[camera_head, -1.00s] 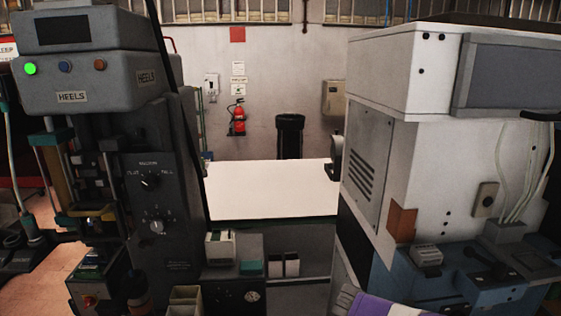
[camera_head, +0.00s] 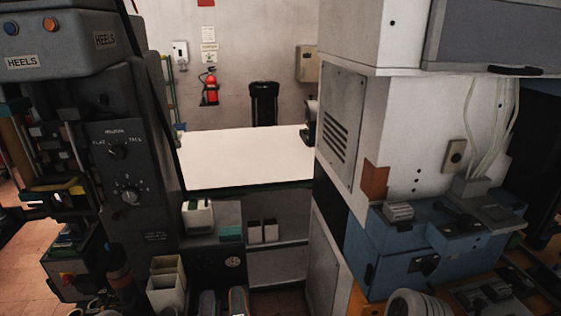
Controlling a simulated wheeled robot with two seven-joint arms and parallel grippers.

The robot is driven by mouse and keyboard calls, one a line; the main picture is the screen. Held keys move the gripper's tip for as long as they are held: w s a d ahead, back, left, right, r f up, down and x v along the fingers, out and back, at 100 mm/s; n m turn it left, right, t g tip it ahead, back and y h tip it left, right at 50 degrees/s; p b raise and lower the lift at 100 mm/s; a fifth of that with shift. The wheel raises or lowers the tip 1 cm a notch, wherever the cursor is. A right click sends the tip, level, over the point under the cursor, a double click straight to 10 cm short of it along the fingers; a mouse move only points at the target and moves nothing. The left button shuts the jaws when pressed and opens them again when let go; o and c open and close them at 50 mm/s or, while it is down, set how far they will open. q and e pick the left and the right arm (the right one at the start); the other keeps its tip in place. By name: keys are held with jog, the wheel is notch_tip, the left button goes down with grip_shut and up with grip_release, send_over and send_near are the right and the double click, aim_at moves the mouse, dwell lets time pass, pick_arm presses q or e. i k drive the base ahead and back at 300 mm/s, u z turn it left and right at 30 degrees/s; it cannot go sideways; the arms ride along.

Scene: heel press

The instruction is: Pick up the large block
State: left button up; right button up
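No object stands out clearly as the large block. Several small box-shaped items sit low between the two machines: a white item (camera_head: 198,217), a teal block (camera_head: 231,232) beside it, and two pale dark-edged boxes (camera_head: 262,232) on the shelf. I cannot tell which of these, if any, is the large block. Neither of my grippers is in view.
A dark heel press (camera_head: 125,150) stands on the left. A tall white machine (camera_head: 350,130) with a blue unit (camera_head: 405,240) stands on the right. A white tabletop (camera_head: 245,160) lies between them. A black bin (camera_head: 264,103) and red extinguisher (camera_head: 209,87) are behind.

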aim_at(466, 296)
jog(key=z, duration=3.85)
jog(key=i, duration=2.65)
jog(key=u, duration=2.7)
